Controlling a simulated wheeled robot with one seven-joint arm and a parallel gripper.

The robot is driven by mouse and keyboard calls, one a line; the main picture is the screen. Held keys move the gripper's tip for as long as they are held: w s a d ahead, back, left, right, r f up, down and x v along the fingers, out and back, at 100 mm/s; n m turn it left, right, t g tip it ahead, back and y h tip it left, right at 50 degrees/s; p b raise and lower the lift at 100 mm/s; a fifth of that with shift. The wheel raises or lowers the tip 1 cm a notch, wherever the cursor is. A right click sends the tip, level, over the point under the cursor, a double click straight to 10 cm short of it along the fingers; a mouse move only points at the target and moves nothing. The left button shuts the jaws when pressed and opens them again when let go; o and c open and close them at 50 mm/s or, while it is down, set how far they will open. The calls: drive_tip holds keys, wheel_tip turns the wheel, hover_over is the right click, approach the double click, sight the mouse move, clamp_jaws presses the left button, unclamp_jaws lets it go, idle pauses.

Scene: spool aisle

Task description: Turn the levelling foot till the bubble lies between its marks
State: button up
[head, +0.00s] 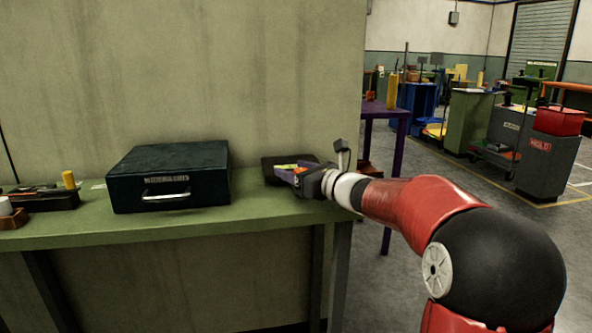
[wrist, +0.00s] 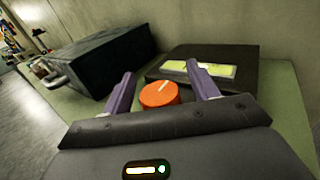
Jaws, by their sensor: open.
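The levelling foot appears to be the round orange knob (wrist: 159,95) with a pale line on top, in the wrist view. It sits at the near side of a dark flat block (wrist: 240,62). A yellow-green level window (wrist: 207,69) lies on the block's top; the bubble and its marks are too small to tell apart. My gripper (wrist: 161,69) is open, its two purple fingers on either side of the knob, with gaps visible.
A large dark case (head: 168,178) with a handle stands left of the block on the green bench (head: 240,205). A tray (head: 40,201) with small items is at far left. A wall is behind. A purple table (head: 388,112) stands beyond the bench's right end.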

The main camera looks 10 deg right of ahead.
drive_tip(key=c, duration=1)
